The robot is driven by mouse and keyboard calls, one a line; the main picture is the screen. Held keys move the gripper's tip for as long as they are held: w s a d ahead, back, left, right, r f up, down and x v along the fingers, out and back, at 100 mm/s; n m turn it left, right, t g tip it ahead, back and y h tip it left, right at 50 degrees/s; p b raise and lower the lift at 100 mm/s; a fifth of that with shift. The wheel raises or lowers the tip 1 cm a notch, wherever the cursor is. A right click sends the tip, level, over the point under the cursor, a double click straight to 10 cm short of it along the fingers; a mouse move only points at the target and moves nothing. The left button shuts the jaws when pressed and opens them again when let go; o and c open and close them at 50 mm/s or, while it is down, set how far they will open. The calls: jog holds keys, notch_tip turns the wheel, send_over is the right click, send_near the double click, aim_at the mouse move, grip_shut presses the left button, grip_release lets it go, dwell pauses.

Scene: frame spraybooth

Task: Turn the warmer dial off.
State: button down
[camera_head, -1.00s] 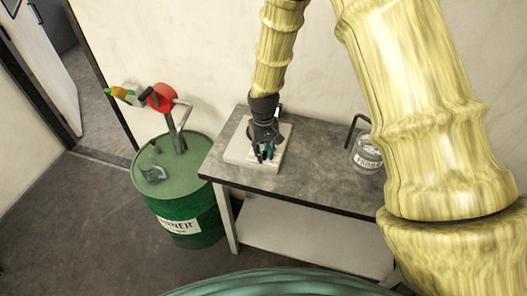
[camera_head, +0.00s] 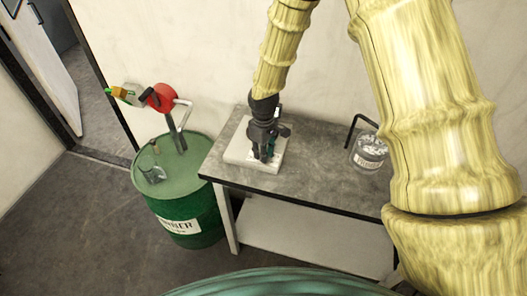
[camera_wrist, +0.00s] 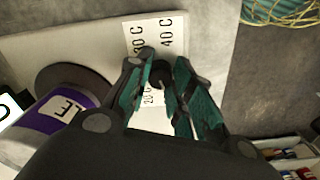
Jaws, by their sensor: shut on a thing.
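The warmer (camera_head: 236,156) is a pale flat box on the grey bench, under my gripper. In the wrist view its white plate (camera_wrist: 90,42) carries a scale card (camera_wrist: 154,30) reading 30 C and 40 C, with 20 C lower down between the fingers. The dark dial (camera_wrist: 159,80) is between my fingertips, mostly hidden by them. My gripper (camera_head: 263,154) points down over the warmer, and in the wrist view its green-padded fingers (camera_wrist: 164,66) are closed on the dial. I cannot read which mark the dial points to.
A purple-labelled container (camera_wrist: 58,112) lies close to my gripper in the wrist view. A glass jar (camera_head: 369,152) stands at the bench's right. Bare bench lies between warmer and jar.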

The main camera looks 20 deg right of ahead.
jog(key=shift+f, duration=0.1)
jog(key=c, duration=1.2)
grip_release()
jog(key=shift+r, duration=0.2)
notch_tip(320, 180, up, 12)
jog(key=shift+f, duration=0.15)
